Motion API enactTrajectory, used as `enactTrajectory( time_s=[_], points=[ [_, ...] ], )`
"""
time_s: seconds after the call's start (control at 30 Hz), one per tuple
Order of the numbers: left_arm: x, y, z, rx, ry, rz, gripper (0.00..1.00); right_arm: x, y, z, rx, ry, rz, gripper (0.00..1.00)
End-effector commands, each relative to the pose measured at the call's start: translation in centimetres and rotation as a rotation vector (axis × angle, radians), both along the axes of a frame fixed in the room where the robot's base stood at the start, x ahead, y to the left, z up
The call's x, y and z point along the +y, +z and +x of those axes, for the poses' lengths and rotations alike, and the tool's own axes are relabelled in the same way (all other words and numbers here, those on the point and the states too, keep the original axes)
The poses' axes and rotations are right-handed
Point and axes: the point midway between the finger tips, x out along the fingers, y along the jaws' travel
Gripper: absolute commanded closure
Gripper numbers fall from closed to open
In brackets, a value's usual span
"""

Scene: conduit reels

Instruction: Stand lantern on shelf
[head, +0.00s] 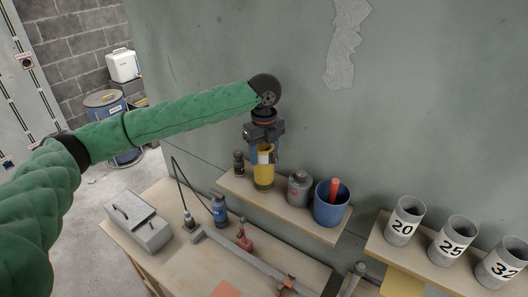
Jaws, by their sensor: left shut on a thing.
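The yellow lantern (263,176) is upright at the left part of the wooden wall shelf (238,188). My left gripper (264,150) comes down from above and is shut on the lantern's upper part, which the fingers partly hide. The lantern's base is at the shelf's surface in the picture; I cannot tell whether it touches or hangs just above. My right gripper is not in view.
On the shelf, a small dark bottle (239,163) stands left of the lantern; a grey canister (299,188) and blue pot (331,205) stand right. Below, a bench (180,262) holds a grey toolbox (138,222). Numbered tubes (404,220) stand on another shelf at right.

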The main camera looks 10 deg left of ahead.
Motion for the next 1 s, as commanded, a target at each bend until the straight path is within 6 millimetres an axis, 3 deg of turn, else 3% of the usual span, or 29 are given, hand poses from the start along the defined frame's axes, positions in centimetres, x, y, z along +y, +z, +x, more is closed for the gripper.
enactTrajectory(
  time_s=[0.03, 0.1, 0.13, 0.57, 0.9, 0.97, 1.0],
  points=[
    [0.0, 0.0, 0.0, 0.000, 0.000, 0.000, 0.39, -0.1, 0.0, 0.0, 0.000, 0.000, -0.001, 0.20],
    [0.0, 0.0, 0.0, 0.000, 0.000, 0.000, 0.25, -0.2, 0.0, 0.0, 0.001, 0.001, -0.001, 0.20],
    [0.0, 0.0, 0.0, 0.000, 0.000, 0.000, 0.23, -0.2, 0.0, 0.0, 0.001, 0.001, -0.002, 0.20],
    [0.0, 0.7, 0.1, -0.002, 0.000, -0.001, 0.23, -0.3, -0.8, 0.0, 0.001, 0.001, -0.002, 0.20],
    [-0.1, 6.4, 0.1, -0.004, -0.001, -0.001, 0.23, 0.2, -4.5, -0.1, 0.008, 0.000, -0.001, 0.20],
    [-0.1, 7.6, 0.1, -0.004, -0.001, -0.002, 0.23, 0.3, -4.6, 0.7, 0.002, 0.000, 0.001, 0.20],
    [-0.1, 8.2, 0.0, -0.002, -0.001, -0.001, 0.23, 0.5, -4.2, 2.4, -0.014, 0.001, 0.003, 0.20]
  ],
)
